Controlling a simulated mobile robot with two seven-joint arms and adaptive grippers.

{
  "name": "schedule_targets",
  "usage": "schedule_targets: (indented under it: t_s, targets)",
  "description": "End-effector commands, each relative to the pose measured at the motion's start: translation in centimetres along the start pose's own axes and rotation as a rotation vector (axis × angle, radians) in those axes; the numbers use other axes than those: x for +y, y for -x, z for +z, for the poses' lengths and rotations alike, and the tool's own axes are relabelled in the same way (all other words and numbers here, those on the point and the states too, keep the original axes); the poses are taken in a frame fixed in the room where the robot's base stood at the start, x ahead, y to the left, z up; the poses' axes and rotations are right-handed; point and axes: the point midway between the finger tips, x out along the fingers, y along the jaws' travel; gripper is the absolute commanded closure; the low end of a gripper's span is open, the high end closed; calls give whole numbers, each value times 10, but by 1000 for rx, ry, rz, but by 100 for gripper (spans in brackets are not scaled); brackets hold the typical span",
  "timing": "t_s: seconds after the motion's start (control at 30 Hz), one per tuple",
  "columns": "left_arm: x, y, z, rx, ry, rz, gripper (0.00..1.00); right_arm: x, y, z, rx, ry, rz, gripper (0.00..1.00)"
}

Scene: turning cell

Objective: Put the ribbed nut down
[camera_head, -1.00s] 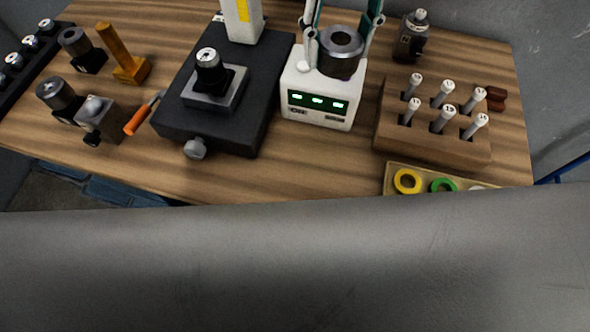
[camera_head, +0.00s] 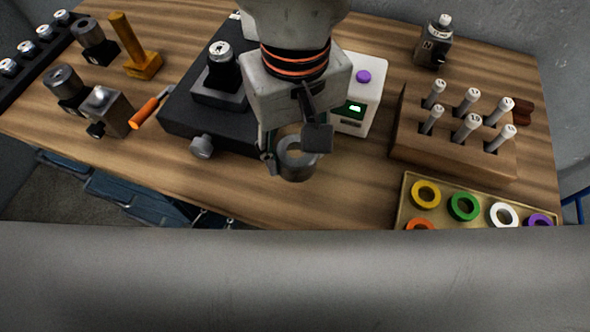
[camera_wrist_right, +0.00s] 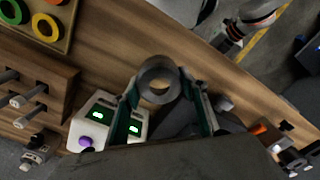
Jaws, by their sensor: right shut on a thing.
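The ribbed nut (camera_head: 294,163) is a grey metal ring with a wide hole. My right gripper (camera_head: 297,152) is shut on it, one finger on each side. In the head view it is over the wooden table, in front of the white box and close to the table's front edge. The right wrist view also shows the nut (camera_wrist_right: 158,74) between the fingertips, hole visible, above bare wood. Whether its underside touches the table cannot be told.
The white box (camera_head: 372,88) with a purple button stands behind, partly hidden by my arm. A black stand (camera_head: 180,121) is to the left. A wooden pin block (camera_head: 455,155) and a tray of coloured rings (camera_head: 402,204) are to the right. Bare wood (camera_head: 355,180) lies between.

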Motion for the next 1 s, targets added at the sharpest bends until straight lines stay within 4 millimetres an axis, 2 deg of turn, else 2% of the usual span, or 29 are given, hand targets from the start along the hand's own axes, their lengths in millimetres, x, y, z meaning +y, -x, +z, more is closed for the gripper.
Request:
schedule_targets:
  t_s: [0.1, 0.37, 0.6, 1.0]
  targets:
    - [0, -1, 4, -6, -1, 1, 68, 0, -21, 1, -3, 1, -1, 82]
    - [0, -1, 5, -7, -1, 0, 68, 0, -39, 0, -1, 0, -1, 82]
    - [0, -2, 3, -3, -1, -1, 68, 0, -71, 0, -3, 0, -1, 82]
    - [0, -3, 4, -1, 0, -1, 68, 1, -78, -1, 1, -1, -1, 82]
